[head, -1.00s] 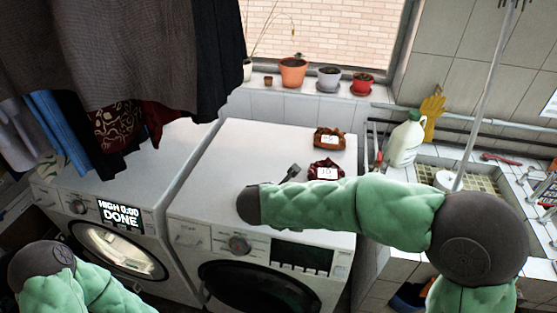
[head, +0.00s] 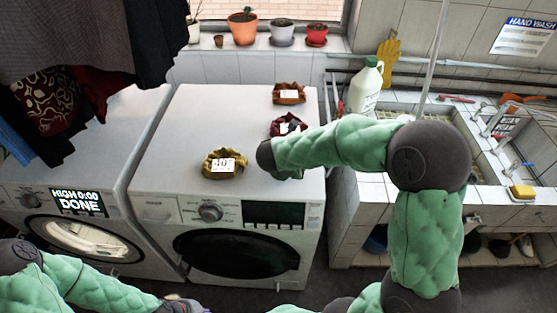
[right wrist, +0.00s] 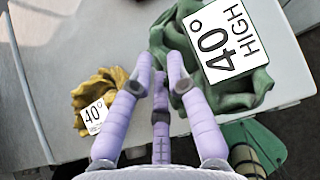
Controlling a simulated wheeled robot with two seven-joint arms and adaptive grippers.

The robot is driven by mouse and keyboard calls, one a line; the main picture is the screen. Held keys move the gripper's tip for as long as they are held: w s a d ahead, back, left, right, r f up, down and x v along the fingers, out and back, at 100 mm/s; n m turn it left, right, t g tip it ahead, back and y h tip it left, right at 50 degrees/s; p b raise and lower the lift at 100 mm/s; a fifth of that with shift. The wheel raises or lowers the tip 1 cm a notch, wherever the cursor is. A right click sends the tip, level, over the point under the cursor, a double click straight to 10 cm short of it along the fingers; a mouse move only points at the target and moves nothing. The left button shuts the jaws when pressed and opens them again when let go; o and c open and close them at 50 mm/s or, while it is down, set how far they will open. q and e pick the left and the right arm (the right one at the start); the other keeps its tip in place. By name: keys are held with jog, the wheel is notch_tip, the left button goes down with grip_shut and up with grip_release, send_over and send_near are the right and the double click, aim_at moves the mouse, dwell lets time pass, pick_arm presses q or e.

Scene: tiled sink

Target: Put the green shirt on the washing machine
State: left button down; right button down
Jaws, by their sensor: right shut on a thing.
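The green shirt (right wrist: 236,92) is a crumpled bundle with a white "40° HIGH" tag, in the right wrist view. My right gripper (right wrist: 163,75) has lilac fingers and is shut on the shirt's near side. The shirt is over the machine's front edge; I cannot tell whether it touches the top. In the head view my right forearm hides both shirt and gripper. The washing machine (head: 180,125) is white, in the middle of the head view, its top to the left of my right forearm.
A yellow bundle (head: 224,164), a maroon bundle (head: 287,126) and a brown bundle (head: 289,93) lie on the machine top. A second machine reading "DONE" (head: 78,202) stands left, below hanging clothes. A tiled sink (head: 480,140) is right.

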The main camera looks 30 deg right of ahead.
jog(key=shift+d+f, duration=0.3)
jog(key=shift+w+d+f+b, duration=0.15)
jog(key=shift+f+b, duration=0.55)
jog(key=shift+f, duration=0.95)
jog(key=shift+f, duration=0.15)
jog(key=c, duration=1.2)
grip_release()
jog(key=shift+r, duration=0.25)
jog(key=p+v, duration=0.3)
jog(key=v, duration=0.9)
